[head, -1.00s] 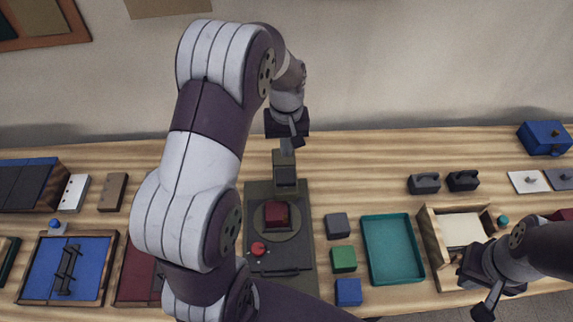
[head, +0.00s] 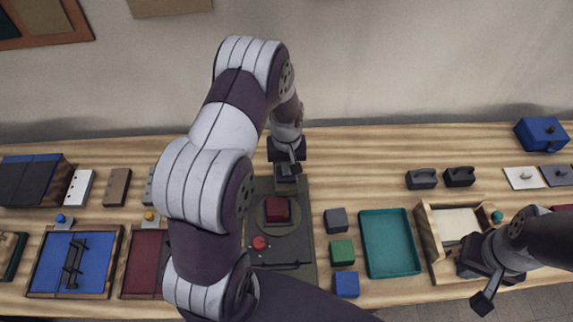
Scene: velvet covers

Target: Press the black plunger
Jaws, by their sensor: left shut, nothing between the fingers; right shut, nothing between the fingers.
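A dark olive press (head: 304,250) stands in the middle of the table. It has a red block (head: 277,209) on a round plate and a red knob (head: 260,243) at the front left. The dark head (head: 286,187) of its rear column sits just behind the red block. My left gripper (head: 291,168) is shut and points down right over this head, seeming to touch it. It hides the column top, and I cannot make out the black plunger apart from the head. My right gripper (head: 484,302) is shut and empty near the table's front right edge.
Black (head: 336,221), green (head: 342,252) and blue (head: 346,284) cubes stand right of the press, beside a teal tray (head: 390,268). A wooden box (head: 434,247) is near my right gripper. My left arm covers the table left of the press.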

